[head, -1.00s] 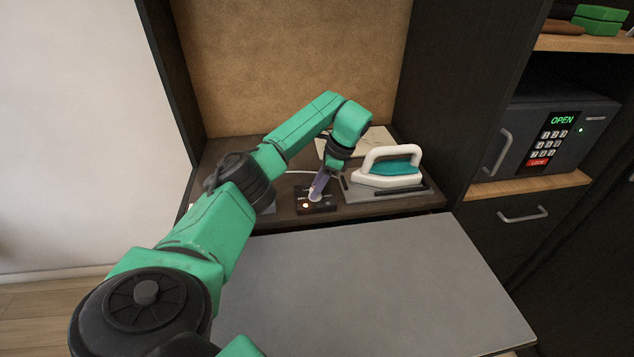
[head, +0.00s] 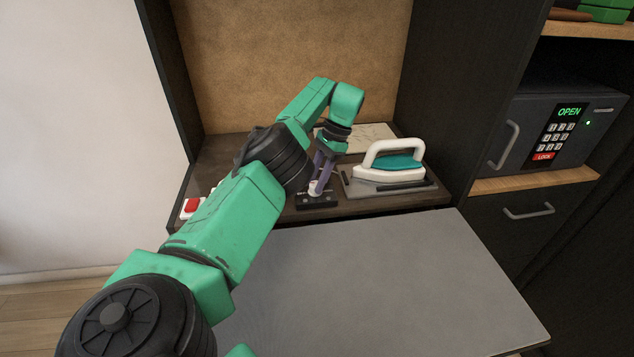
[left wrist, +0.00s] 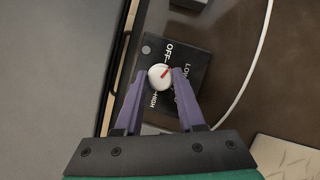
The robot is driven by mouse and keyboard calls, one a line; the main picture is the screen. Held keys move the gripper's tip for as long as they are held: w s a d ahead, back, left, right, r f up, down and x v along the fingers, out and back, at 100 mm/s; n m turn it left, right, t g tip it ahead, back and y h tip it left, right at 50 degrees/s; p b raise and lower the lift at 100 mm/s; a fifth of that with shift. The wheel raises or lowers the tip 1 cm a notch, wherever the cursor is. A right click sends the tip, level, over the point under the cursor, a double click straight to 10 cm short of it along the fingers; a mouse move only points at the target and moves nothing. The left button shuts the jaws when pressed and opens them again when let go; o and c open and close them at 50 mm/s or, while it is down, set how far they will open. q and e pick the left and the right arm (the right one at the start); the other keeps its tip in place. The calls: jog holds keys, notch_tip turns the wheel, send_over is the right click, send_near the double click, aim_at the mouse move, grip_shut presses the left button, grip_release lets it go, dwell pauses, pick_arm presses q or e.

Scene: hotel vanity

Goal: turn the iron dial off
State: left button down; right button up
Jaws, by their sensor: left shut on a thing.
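The white iron dial (left wrist: 156,79) with a red pointer sits on a small black control box (left wrist: 193,50) marked OFF, LOW and HIGH. In the left wrist view, the pointer slants up and right, on the side of OFF and LOW; its exact setting is hard to tell. My left gripper (head: 319,183) reaches down from above, and its purple fingers (left wrist: 160,85) are shut on the dial from both sides. The small lamp (left wrist: 146,50) on the box looks grey and unlit. The iron (head: 392,163), white and teal, stands to the right on its plate. My right gripper is out of view.
A red button (head: 192,207) on a white base is at the shelf's left end. A grey board (head: 380,280) lies in front, bare. A white cord (left wrist: 252,70) runs beside the box. A safe (head: 555,133) reading OPEN is at right.

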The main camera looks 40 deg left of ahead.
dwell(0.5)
pick_arm(q)
jog(key=c, duration=0.5)
grip_release()
